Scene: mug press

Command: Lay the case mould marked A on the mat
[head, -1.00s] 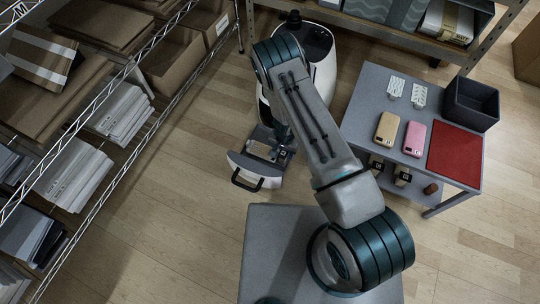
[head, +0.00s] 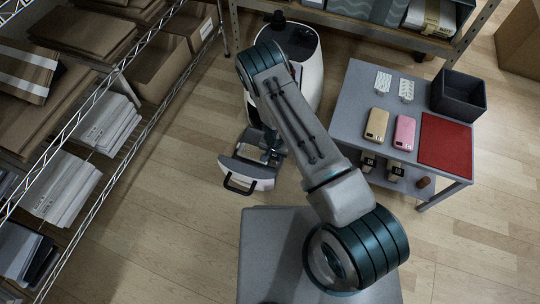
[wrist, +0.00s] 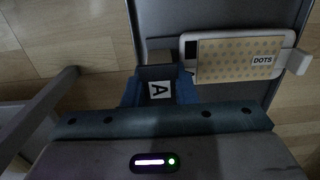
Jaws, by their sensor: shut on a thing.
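My gripper (wrist: 159,98) is shut on the case mould marked A (wrist: 158,91), a dark block with a white "A" label, seen between blue fingers in the wrist view. The mould is over or in the open grey drawer (wrist: 215,12); I cannot tell whether it touches the drawer floor. In the head view my gripper (head: 272,155) is at the drawer, and the mould is too small to make out. The red mat (head: 445,143) lies bare on the right end of the grey table (head: 350,110).
A white mould with a dotted "DOTS" plate (wrist: 240,58) lies right beside my gripper. On the table are a gold case (head: 376,124), a pink case (head: 404,132), two white patterned pieces (head: 383,82) and a dark bin (head: 459,95). A shelf rack (head: 120,110) stands left.

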